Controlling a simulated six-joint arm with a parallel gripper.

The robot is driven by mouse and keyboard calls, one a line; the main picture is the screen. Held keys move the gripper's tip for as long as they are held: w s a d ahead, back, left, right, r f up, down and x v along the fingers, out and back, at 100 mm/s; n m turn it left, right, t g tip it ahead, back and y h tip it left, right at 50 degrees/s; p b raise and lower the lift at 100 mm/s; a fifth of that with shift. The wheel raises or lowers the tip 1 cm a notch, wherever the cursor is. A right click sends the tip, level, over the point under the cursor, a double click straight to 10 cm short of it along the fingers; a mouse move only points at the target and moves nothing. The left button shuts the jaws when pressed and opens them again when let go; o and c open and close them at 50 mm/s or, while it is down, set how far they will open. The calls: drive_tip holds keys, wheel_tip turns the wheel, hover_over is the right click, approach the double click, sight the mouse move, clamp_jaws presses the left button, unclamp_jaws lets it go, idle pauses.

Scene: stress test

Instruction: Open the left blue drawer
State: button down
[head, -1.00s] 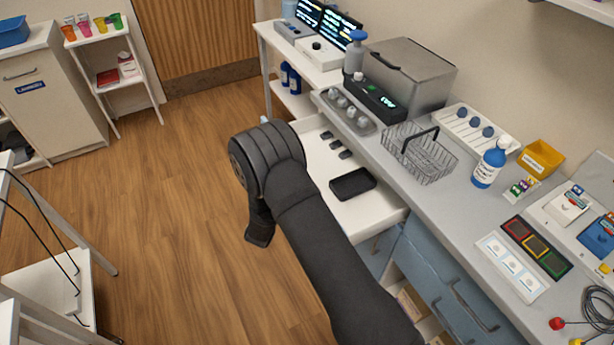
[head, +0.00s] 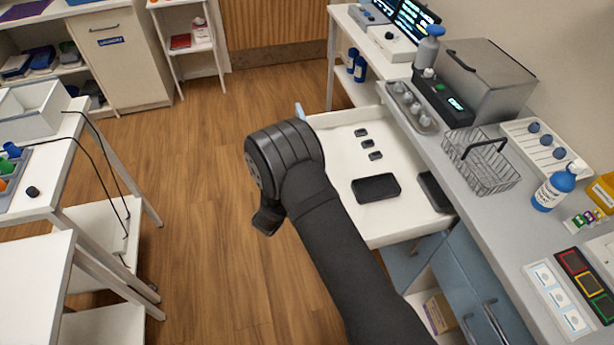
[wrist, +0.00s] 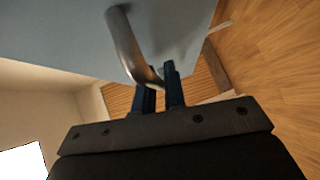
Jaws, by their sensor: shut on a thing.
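The left blue drawer (head: 395,222) is pulled well out from under the counter, its white inside showing in the head view. Several small dark pieces, a black flat box (head: 376,188) and another dark box (head: 435,191) lie in it. In the wrist view its blue front (wrist: 60,35) fills the upper left, with a metal bar handle (wrist: 124,42). My gripper (wrist: 160,78) is at the lower end of this handle, its two dark blue fingers shut on it. In the head view my arm hides the fingers, the handle and most of the drawer's front.
The counter (head: 480,215) holds a wire basket (head: 482,160), a metal box machine (head: 490,75) and a blue-and-white bottle (head: 553,190). More blue cabinet fronts (head: 462,265) are below. White tables (head: 75,165) stand at left. Wooden floor (head: 200,190) between is clear.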

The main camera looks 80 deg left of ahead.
drive_tip(key=c, duration=1.8)
unclamp_jaws()
drive_tip(key=shift+o, duration=0.2)
drive_tip(key=v, duration=1.7)
drive_tip(key=shift+s, duration=0.15)
drive_tip(key=x, duration=1.7)
drive_tip(key=shift+w, duration=0.2)
drive_tip(key=shift+s, duration=0.1)
drive_tip(key=v, duration=1.7)
drive_tip(key=shift+s, duration=0.1)
